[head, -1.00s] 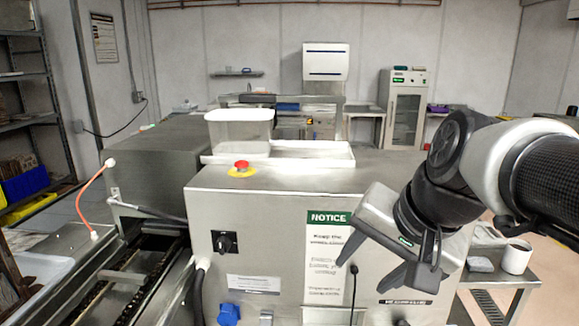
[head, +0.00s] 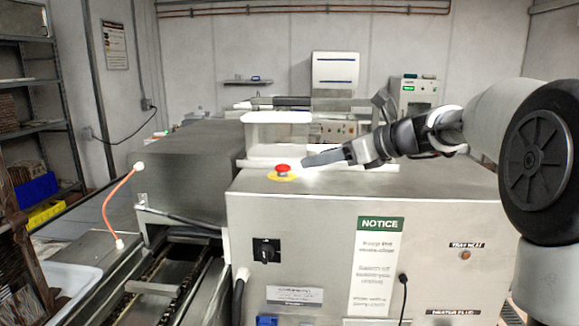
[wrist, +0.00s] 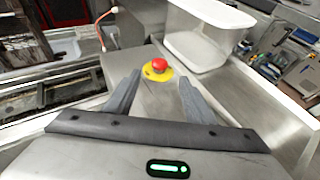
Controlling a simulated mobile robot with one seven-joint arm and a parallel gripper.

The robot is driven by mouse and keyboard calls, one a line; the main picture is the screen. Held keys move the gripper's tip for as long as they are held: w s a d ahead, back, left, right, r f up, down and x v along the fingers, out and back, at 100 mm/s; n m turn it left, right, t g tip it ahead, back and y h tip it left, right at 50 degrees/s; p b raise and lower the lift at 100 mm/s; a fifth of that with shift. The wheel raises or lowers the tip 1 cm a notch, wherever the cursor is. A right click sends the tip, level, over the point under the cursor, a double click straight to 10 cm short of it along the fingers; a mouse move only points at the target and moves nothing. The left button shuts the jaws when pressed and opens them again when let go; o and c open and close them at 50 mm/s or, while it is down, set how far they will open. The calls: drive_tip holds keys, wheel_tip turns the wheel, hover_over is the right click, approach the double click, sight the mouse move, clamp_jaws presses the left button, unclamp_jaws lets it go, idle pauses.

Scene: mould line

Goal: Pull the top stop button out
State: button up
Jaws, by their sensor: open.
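The top stop button (head: 283,169) is a red mushroom head on a yellow disc, on top of the steel cabinet (head: 300,220) near its front left. In the wrist view the red button (wrist: 158,64) shows ahead, between and just beyond the fingertips. My gripper (wrist: 158,82) is open and empty, one finger on each side of the line to the button. In the head view my gripper (head: 308,160) reaches in from the right, low over the cabinet top, with its tip close to the right of the button. I cannot tell any contact.
A black rotary switch (head: 266,250) and a notice (head: 375,265) are on the cabinet front. An orange hose (head: 118,205) is at the left.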

sight(286, 166)
drive_tip(key=x, duration=1.1)
drive_tip(key=shift+s+p, duration=0.1)
drive_tip(key=shift+p, duration=0.25)
